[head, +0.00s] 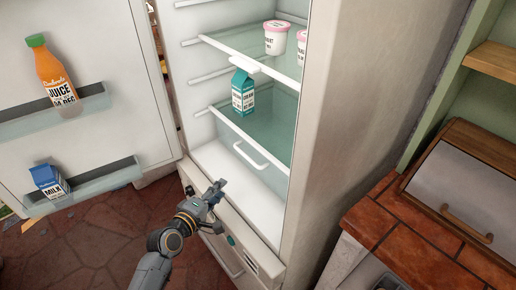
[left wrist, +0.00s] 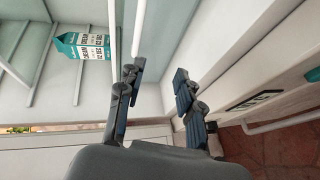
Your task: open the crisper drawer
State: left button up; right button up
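The crisper drawer (head: 234,175) is the pale compartment at the bottom of the open fridge, under the lowest glass shelf. Its white bar handle (head: 250,157) runs across its front. It looks shut. My left gripper (head: 218,188) is in front of the drawer, lower than the handle and to its left in the head view, apart from it. In the left wrist view my left gripper (left wrist: 158,78) has its two fingers spread with nothing between them. A white bar that looks like the handle (left wrist: 137,28) lies beyond the upper-left finger. My right gripper is not in view.
A teal cream carton (head: 243,92) stands on the shelf above the drawer. White tubs (head: 277,38) stand higher. The open fridge door (head: 100,50) at left holds a juice bottle (head: 54,75) and a milk carton (head: 50,181). A lower drawer handle (head: 222,258) is below my gripper.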

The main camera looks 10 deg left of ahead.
pick_arm(q)
jog(key=w+d, duration=0.4)
jog(key=w, duration=1)
jog(key=shift+d+r+t+h, duration=0.2)
jog(key=shift+r+t+h, duration=0.1)
jog(key=shift+r+h, duration=0.15)
jog(key=shift+s, duration=0.1)
grip_shut()
